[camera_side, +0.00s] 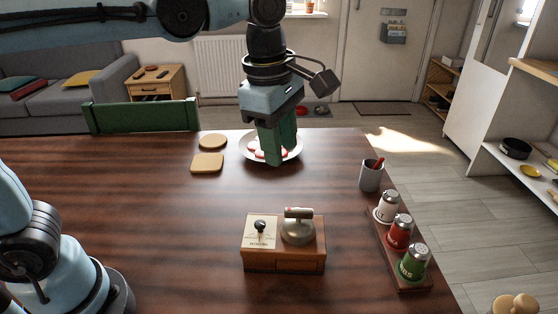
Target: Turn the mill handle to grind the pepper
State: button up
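The mill (285,262) is a small wooden box with a drawer-like front, standing on the near middle of the table. A grey metal dome (298,232) sits on its right half, with a short crank handle (298,212) lying across the top. A black knob (260,226) stands on a cream, lettered panel on its left half. My gripper (279,155) has green fingers and points down, behind the mill and over or in front of a white plate (297,155). It is apart from the handle. The fingers overlap in this view, so their gap cannot be judged.
The plate holds red and white slices. Two tan boards (207,162) lie left of it. A grey cup (370,177) and a rack of three shakers (400,234) stand on the right. A green chair (142,116) is behind the table. The table is clear left of the mill.

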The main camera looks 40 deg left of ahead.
aim_at(299, 209)
jog(key=d+n+g, duration=0.1)
jog(key=d+n, duration=0.3)
jog(key=n, duration=0.1)
jog(key=f, duration=1.1)
jog(key=shift+w, duration=0.25)
grip_shut()
